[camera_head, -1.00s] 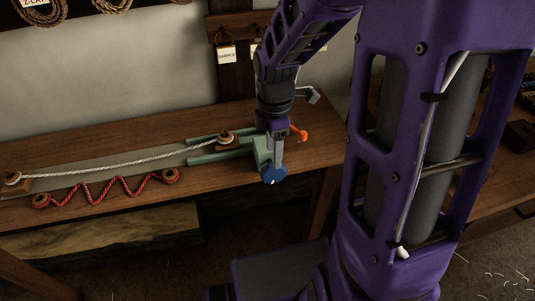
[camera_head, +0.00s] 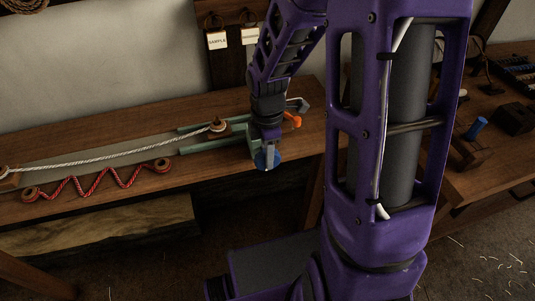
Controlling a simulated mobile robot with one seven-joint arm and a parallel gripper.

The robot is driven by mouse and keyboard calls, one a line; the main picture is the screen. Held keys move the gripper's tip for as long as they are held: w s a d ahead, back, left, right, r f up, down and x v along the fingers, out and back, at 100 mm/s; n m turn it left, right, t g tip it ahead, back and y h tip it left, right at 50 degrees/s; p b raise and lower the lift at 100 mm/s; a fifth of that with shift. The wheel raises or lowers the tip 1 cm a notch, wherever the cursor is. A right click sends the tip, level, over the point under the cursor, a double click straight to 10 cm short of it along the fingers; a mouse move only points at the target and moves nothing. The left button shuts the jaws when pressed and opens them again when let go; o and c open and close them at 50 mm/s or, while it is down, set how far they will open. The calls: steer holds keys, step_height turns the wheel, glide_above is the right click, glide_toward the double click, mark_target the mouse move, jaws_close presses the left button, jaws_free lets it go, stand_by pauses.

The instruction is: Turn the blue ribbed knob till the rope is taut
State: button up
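The blue knob (camera_head: 265,161) is at the front right end of a green slide frame (camera_head: 205,145) on the wooden bench. My gripper (camera_head: 267,146) points down at the knob, and its fingers overlap the knob's upper part. Whether they are closed on it is too small to tell, and the knob's ribs do not show clearly. The white rope (camera_head: 110,153) runs from a post at the far left to a wooden block with a peg (camera_head: 217,126) on the slide. It sags slightly in the middle.
An orange lever (camera_head: 292,119) sits just behind my gripper. A red rope (camera_head: 100,183) zigzags along the bench front between two round posts. Tags (camera_head: 217,40) hang on the wall. A second bench at right holds a blue cylinder (camera_head: 476,128) and a dark block (camera_head: 514,119).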

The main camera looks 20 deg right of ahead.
jaws_close()
